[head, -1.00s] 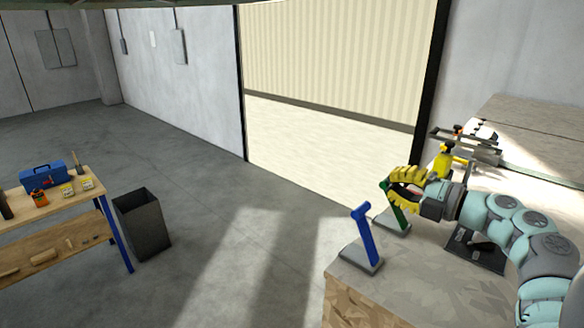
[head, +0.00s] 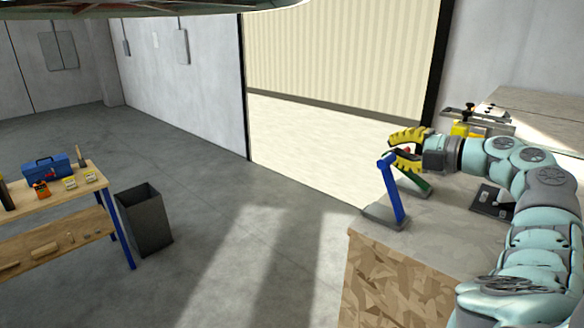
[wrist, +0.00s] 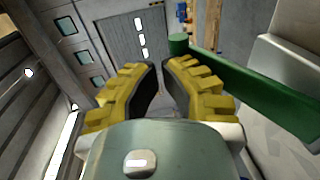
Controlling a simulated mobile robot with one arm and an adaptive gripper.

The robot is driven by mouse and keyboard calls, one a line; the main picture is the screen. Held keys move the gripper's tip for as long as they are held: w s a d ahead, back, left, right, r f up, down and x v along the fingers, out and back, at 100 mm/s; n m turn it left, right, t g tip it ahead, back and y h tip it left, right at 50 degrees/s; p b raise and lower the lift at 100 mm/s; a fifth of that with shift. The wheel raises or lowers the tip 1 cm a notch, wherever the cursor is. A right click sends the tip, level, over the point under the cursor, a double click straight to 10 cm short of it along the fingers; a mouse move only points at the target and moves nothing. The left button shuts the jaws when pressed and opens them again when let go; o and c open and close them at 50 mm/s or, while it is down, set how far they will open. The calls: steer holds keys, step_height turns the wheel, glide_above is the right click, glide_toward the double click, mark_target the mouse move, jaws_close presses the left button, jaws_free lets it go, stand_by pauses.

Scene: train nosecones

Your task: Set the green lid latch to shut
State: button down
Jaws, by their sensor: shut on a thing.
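The green lid latch (head: 420,184) stands on the bench, partly hidden behind a blue latch (head: 394,190) and my gripper. Its bar slants up to the left. In the wrist view the green bar (wrist: 255,88) runs from the right to a round end beyond the right fingertip. The wrist view also shows the fingers (wrist: 158,66); the contact itself is hidden. The blue latch leans up to the left on a grey base.
The bench top (head: 445,222) has its front corner near the blue latch.

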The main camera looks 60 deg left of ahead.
mark_target(415, 178)
steer(key=shift+s+a+f+h, duration=0.15)
steer(key=shift+a+f+h, duration=0.15)
steer(key=shift+h, duration=0.2)
steer(key=shift+a+f+b, duration=0.4)
steer(key=shift+f+b, duration=0.05)
steer(key=shift+f, duration=0.1)
steer(key=shift+a+f+t+h, duration=0.3)
steer(key=shift+a+f+h, duration=0.05)
steer(key=shift+h, duration=0.35)
steer(key=shift+f+b, duration=0.55)
steer(key=shift+f, duration=0.1)
steer(key=shift+f, duration=0.1)
steer(key=shift+s+a+f, duration=0.1)
steer(key=shift+a, duration=0.1)
steer(key=r, duration=0.1)
steer(key=d+r+p, duration=0.1)
steer(key=d+r, duration=0.1)
steer(key=shift+w+r, duration=0.3)
steer(key=shift+r, duration=0.05)
steer(key=w+d+r+b, duration=0.1)
steer(key=d+r+b, duration=0.4)
steer(key=r, duration=0.4)
steer(key=shift+w+d+b, duration=0.25)
steer(key=shift+d+b, duration=0.15)
steer(key=shift+b, duration=0.05)
